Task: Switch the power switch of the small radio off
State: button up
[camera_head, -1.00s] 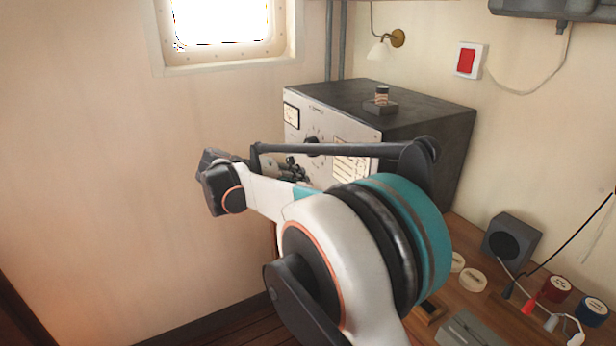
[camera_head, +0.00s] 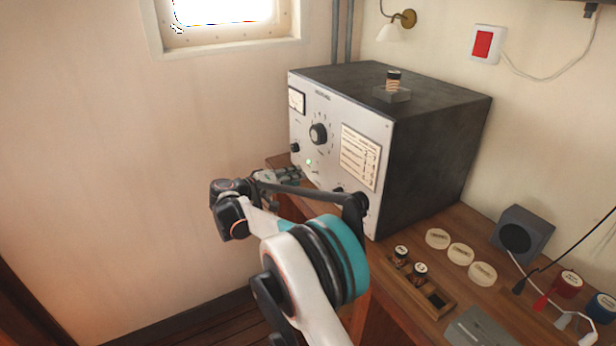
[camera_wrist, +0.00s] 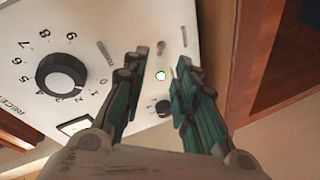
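The radio (camera_head: 330,105) is a dark box with a pale front panel on the wooden desk. In the wrist view its panel (camera_wrist: 95,20) shows rotated, with a large black dial (camera_wrist: 60,75) at left. A small lit green-white lamp (camera_wrist: 161,76) shows between my fingers. A small toggle-like switch (camera_wrist: 160,47) lies just beyond the lamp, near the fingertips; its exact position is too small to tell. My gripper (camera_wrist: 164,60) is open and empty, its teal fingers close to the panel. In the head view my gripper (camera_head: 290,175) is at the panel's lower left; contact cannot be told.
A small jar on a block (camera_head: 393,84) stands on the radio. A wooden holder with jars (camera_head: 425,290), pale discs (camera_head: 461,254), a speaker (camera_head: 522,232) and cables lie on the desk. The wall is behind and left; the floor is free at left.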

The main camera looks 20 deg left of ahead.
aim_at(315, 172)
jog(key=b+x, duration=0.1)
jog(key=x, duration=0.5)
jog(key=shift+w+d, duration=0.15)
jog(key=shift+w, duration=0.15)
grip_shut()
